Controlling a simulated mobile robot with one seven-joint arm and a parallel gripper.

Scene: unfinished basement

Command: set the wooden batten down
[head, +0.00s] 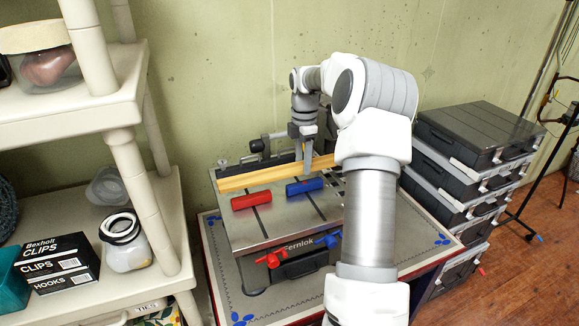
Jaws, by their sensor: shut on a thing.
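The wooden batten (255,178) is a long yellow bar lying crosswise along the back of a grey metal machine table (242,234). My gripper (307,166) points down and is shut on the batten right of its visible middle. The batten looks roughly level. I cannot tell if its underside touches the metal top. My own arm hides the batten's right end and part of the table's right side.
A red block (251,200) and a blue block (304,187) lie on the metal top in front of the batten. A black clamp-like fitting (262,146) stands behind. Cream shelves (152,200) are left; stacked grey cases (478,134) are right.

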